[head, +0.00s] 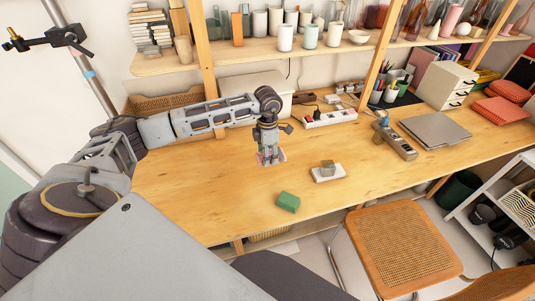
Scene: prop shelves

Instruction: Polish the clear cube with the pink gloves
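A small clear cube (328,166), greyish-green in look, rests on a white flat block or pad (335,175) in the middle of the table. My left arm reaches in from the left over the table, and its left gripper (268,158) points down to the left of the cube, apart from it. Pink material (281,156), likely the pink gloves, shows around the fingertips, at or just above the tabletop. The fingers partly hide it, and I cannot tell whether they are closed on it. My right gripper is not in view.
A green block (288,202) lies near the table's front edge. A white power strip (330,118), a grey tool (396,141) and a closed laptop (435,131) lie further back and right. A shelf (275,50) with cups hangs above. A chair (408,242) stands in front.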

